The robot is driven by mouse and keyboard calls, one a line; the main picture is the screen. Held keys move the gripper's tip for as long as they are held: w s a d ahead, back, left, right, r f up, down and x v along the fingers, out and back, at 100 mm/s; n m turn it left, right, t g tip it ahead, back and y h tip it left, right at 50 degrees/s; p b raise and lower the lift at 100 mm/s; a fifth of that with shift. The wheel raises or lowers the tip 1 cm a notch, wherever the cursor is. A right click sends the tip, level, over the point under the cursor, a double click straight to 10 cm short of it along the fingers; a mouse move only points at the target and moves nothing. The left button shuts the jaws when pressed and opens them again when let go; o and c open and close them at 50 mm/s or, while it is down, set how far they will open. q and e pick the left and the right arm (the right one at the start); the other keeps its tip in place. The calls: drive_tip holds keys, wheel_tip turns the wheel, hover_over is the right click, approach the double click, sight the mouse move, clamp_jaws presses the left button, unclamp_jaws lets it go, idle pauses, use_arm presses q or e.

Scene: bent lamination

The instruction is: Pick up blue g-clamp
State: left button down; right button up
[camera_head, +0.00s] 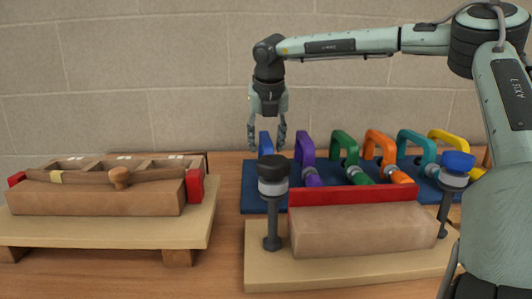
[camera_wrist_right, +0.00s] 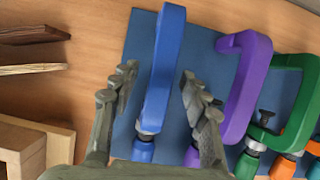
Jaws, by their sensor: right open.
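The blue g-clamp (camera_head: 265,145) stands at the left end of a row of coloured clamps on a blue mat (camera_head: 252,189). In the head view its lower part is hidden behind a black-topped post. My right gripper (camera_head: 266,140) points down over it and is open. In the right wrist view the blue g-clamp (camera_wrist_right: 163,75) lies between the two spread fingers of my right gripper (camera_wrist_right: 155,95), with gaps visible on both sides. My left gripper is not in view.
A purple clamp (camera_head: 305,150) is close to the right, followed by a green clamp (camera_head: 344,148) and several others. In front stand a black-topped post (camera_head: 272,215) and a wooden block (camera_head: 360,230). A wooden fixture (camera_head: 95,198) is at left.

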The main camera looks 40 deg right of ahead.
clamp_jaws()
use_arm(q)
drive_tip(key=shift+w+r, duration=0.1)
use_arm(e)
drive_tip(key=shift+r, duration=0.15)
